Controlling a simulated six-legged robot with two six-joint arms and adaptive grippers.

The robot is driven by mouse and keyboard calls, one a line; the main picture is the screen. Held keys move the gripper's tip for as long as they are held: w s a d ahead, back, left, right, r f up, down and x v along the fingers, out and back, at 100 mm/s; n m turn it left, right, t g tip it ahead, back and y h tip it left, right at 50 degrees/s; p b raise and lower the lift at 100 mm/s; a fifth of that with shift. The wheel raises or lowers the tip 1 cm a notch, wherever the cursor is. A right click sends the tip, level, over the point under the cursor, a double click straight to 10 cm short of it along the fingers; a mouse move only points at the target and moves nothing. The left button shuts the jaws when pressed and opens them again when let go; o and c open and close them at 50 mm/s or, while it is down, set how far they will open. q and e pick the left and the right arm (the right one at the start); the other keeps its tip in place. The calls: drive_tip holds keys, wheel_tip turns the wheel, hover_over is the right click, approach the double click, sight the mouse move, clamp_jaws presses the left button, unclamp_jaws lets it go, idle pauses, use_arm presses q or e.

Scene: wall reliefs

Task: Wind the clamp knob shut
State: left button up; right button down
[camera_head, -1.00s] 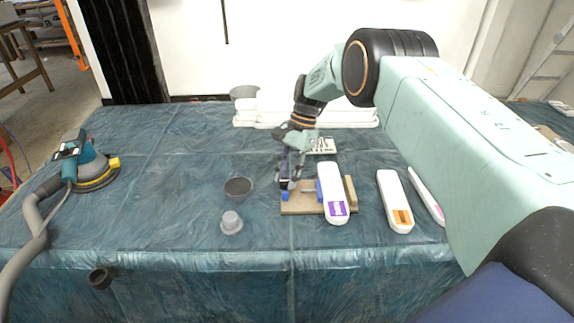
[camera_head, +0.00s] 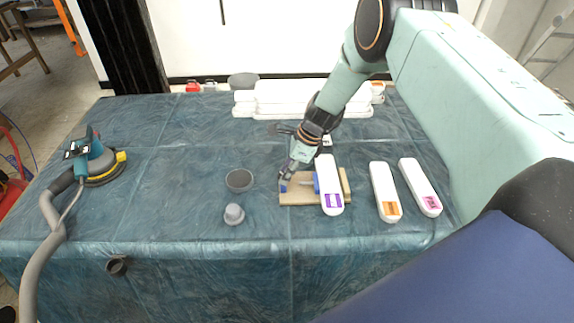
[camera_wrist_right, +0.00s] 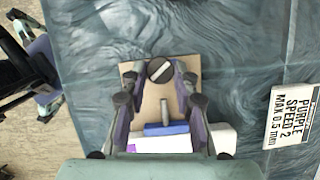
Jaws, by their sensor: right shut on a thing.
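The clamp sits on a wooden board (camera_head: 300,199) on the covered table. In the right wrist view its round dark knob (camera_wrist_right: 160,70) with a pale bar lies between the fingers of my right gripper (camera_wrist_right: 155,78), which is shut on it. A metal screw (camera_wrist_right: 164,110) runs from the knob's side to a blue jaw (camera_wrist_right: 165,129), beside a white relief (camera_head: 329,180) with a purple label. In the head view my right gripper (camera_head: 287,172) hides most of the knob. Part of my left gripper (camera_wrist_right: 42,75) shows at the wrist view's left edge, cut off.
Two more white pieces, orange-labelled (camera_head: 384,190) and pink-labelled (camera_head: 419,186), lie right of the board. A dark cup (camera_head: 239,180) and grey knob-shaped piece (camera_head: 234,214) stand left of it. A sander (camera_head: 92,162) with hose is far left.

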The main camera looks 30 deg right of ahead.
drive_tip(key=m, duration=0.2)
drive_tip(key=shift+s+a+m+t+h+p, duration=0.2)
drive_tip(key=shift+m+t+h+p, duration=0.1)
drive_tip(key=shift+m+t, duration=0.1)
drive_tip(key=shift+m+h, duration=0.3)
drive_tip(key=shift+m, duration=0.6)
drive_tip(key=m, duration=0.2)
drive_tip(key=m+t+h+b, duration=0.1)
drive_tip(key=m, duration=0.1)
drive_tip(key=shift+a+h, duration=0.2)
drive_tip(key=shift+h, duration=0.1)
drive_tip(key=shift+w+m+h, duration=0.1)
drive_tip(key=shift+m+h, duration=0.2)
drive_tip(key=shift+m, duration=0.6)
drive_tip(key=shift+a+m+h, duration=0.1)
drive_tip(key=shift+m+h, duration=0.3)
drive_tip(key=shift+m, duration=0.5)
drive_tip(key=shift+m, duration=0.5)
drive_tip(key=shift+a+r+m+h+p, duration=0.1)
drive_tip(key=shift+m+h+p, duration=0.3)
drive_tip(key=shift+m, duration=0.3)
drive_tip(key=shift+a+m+h+p, duration=0.1)
drive_tip(key=shift+m+h+p, duration=0.5)
drive_tip(key=shift+m+p, duration=0.85)
drive_tip(key=shift+m+g, duration=0.25)
drive_tip(key=shift+g, duration=0.15)
